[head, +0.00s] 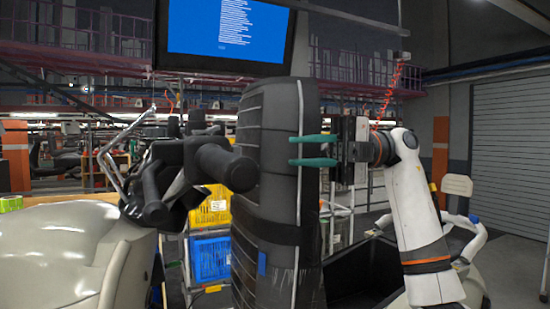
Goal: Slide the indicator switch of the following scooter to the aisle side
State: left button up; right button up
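A scooter with a beige body (60,250) fills the lower left. Its black handlebar (225,165) points toward me, with a thick grip end in front. I cannot make out the indicator switch on it. My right gripper (291,150) has two teal fingers, apart with nothing visibly held between them. They lie in front of the right edge of a tall black padded upright (265,200), to the right of the handlebar; I cannot tell if they touch it. My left gripper is not in view.
A blue screen (225,30) hangs above. Yellow (212,207) and blue (211,258) crates stand behind the handlebar. Another light-coloured vehicle part with a handlebar (470,225) is behind my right arm. A roller shutter (510,140) is at the right.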

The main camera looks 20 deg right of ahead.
jog(key=d, duration=0.3)
jog(key=shift+d, duration=0.25)
dwell(0.4)
